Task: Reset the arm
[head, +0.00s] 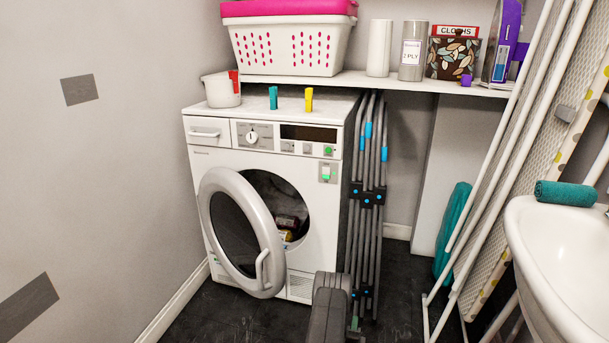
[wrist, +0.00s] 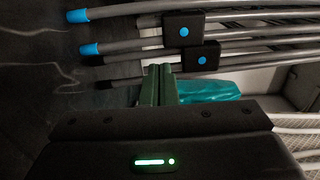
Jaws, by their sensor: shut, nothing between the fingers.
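My gripper (wrist: 160,72) shows in the wrist view as two narrow dark green fingers, closed together with nothing between them. The fingertips point toward the grey poles of a folded drying rack (wrist: 230,38); I cannot tell whether they touch it. In the head view my grey arm rises at the bottom centre, in front of the dryer and beside the foot of the folded rack (head: 367,190). The white dryer (head: 210,165) has its round door (head: 270,255) swung open to the left, with some items (head: 287,225) inside the drum.
A teal peg (head: 273,97) and a yellow peg (head: 309,99) stand on the dryer beside a white jug (head: 221,90). A shelf (head: 390,83) holds a basket (head: 290,47) and boxes. White poles and a sink (head: 560,260) bound the right. Dark floor (head: 225,315) is clear front left.

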